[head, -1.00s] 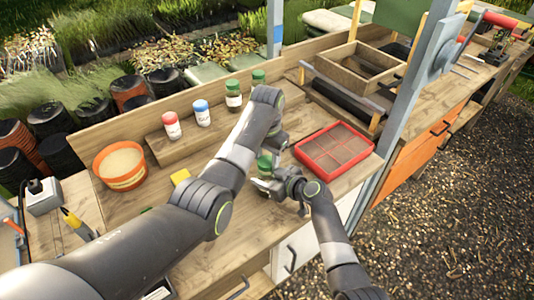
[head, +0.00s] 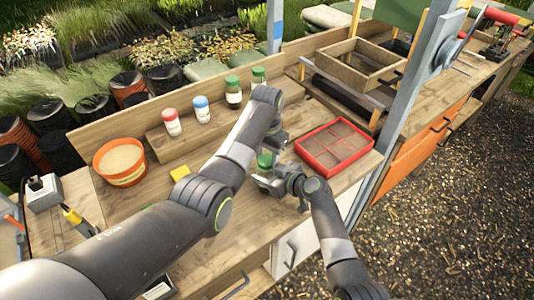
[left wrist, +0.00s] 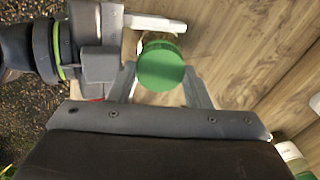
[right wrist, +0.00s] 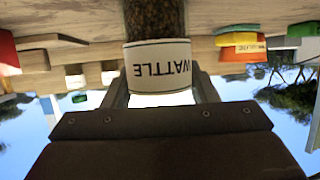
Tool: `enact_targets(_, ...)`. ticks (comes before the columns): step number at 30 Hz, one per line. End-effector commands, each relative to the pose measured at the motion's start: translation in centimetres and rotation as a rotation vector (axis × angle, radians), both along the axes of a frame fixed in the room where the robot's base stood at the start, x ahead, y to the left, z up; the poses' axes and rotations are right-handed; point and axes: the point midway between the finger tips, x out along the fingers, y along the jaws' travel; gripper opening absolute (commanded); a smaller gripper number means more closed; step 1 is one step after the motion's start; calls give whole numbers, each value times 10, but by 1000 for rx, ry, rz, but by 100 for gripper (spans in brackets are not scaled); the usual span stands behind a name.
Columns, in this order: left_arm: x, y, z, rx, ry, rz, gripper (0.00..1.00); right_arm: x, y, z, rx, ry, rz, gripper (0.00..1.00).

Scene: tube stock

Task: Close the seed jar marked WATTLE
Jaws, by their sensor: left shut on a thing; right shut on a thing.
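The WATTLE jar (right wrist: 158,66) shows upside down in the right wrist view, with its white label and dark seeds. My right gripper (head: 278,184) is shut on the jar's body. The green lid (left wrist: 160,66) shows from above in the left wrist view, between the fingers of my left gripper (left wrist: 160,88), which is shut on it. In the head view the lid (head: 264,161) sits above the jar body, partly hidden by my arms. I cannot tell how tightly the lid sits on the rim.
Jars with red (head: 170,115), blue (head: 201,105) and green (head: 232,82) lids stand on the raised shelf behind. A red tray (head: 335,146) lies close to the right of my grippers.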

Motion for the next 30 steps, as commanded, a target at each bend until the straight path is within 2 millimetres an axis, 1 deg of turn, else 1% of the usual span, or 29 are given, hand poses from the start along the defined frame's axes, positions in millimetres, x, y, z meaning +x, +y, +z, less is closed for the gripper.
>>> enact_targets(2,0,0,-2,0,0,0,24,0,0,0,-1,1,0,12)
enact_targets(3,0,0,-2,0,0,-1,24,0,0,0,-1,1,0,0)
enact_targets(5,0,0,-2,0,0,-10,24,0,0,0,-1,1,0,0)
enact_targets(8,0,0,-2,0,0,-73,24,0,0,0,-1,1,0,0)
enact_targets(11,-1,-1,-2,0,0,-205,24,0,0,0,-1,1,0,0)
enact_targets(30,-4,-1,-2,-1,1,-1245,24,0,-1,-1,-1,0,-1,0)
